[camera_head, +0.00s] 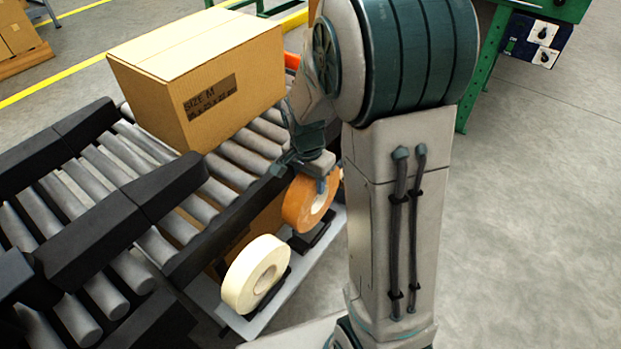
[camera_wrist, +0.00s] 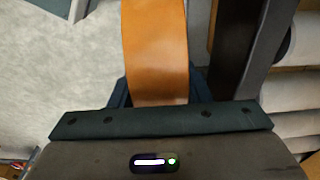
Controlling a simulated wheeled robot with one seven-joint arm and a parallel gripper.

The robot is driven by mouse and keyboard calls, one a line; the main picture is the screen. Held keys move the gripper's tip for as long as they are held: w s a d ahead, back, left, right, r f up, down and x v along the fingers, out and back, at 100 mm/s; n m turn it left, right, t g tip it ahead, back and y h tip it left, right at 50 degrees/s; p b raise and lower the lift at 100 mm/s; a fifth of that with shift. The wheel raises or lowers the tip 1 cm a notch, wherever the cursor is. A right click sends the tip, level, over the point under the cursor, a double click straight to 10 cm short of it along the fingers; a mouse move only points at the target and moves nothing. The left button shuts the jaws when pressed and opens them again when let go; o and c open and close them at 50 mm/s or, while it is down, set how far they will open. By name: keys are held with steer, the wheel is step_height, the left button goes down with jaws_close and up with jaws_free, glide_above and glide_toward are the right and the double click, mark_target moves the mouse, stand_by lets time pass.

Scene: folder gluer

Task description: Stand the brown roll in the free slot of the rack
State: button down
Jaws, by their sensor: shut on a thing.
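The brown roll (camera_head: 302,206) is upright, its hollow core facing the right front. My gripper (camera_head: 322,180) is shut on its upper part from above. In the wrist view the roll (camera_wrist: 157,45) runs up from between the two dark fingers (camera_wrist: 158,98). The rack (camera_head: 232,318) is a low pale tray with dark holders beside the conveyor. A dark holder (camera_head: 320,238) lies directly below the brown roll; I cannot tell whether the roll touches it. A cream roll (camera_head: 252,275) stands in the holder nearer the camera. My arm hides the rack's far part.
A roller conveyor (camera_head: 235,172) with dark side rails runs along the rack's left. A large cardboard box (camera_head: 205,75) sits on it. Part of an orange thing (camera_head: 292,61) shows behind my arm. The floor at right (camera_head: 540,200) is clear.

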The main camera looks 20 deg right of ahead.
steer(key=shift+f+b, duration=1.4)
steer(key=shift+f, duration=0.55)
steer(key=shift+f, duration=0.15)
steer(key=shift+f+b, duration=1)
steer(key=shift+f, duration=0.2)
steer(key=c, duration=0.7)
jaws_free()
steer(key=shift+c, duration=0.2)
steer(key=shift+o, duration=0.3)
steer(key=shift+f, duration=0.1)
